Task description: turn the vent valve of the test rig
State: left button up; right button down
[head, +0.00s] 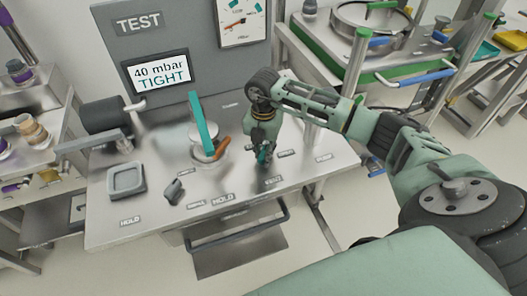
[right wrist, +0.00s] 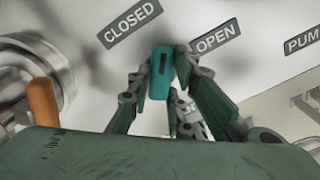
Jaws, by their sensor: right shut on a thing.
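The vent valve's teal handle (right wrist: 160,72) shows in the right wrist view, between the fingers of my right gripper (right wrist: 160,90). It stands between the CLOSED label (right wrist: 129,22) and the OPEN label (right wrist: 216,37). In the head view my right gripper (head: 262,153) reaches down to the bench of the test rig (head: 150,175), near the VENT label (head: 272,181), and mostly hides the handle. The gripper is shut on the handle. The rig's display (head: 160,72) reads 40 mbar TIGHT. My left gripper is not in view.
Left of my right gripper stand a round metal chamber (head: 203,135) with an upright teal bar (head: 196,115) and an orange lever (head: 222,148). A square grey tray (head: 126,181) and a small dark part (head: 173,191) sit farther left. A green-edged cart (head: 385,72) stands at the right.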

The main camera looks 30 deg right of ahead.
aim_at(263, 153)
jog(key=m, duration=0.5)
jog(key=shift+m, duration=0.3)
jog(key=shift+m+p, duration=0.6)
jog(key=shift+m, duration=1.7)
jog(key=c, duration=1.6)
grip_release()
jog(key=shift+r, duration=0.25)
notch_tip(263, 153, up, 12)
jog(key=shift+f, duration=0.2)
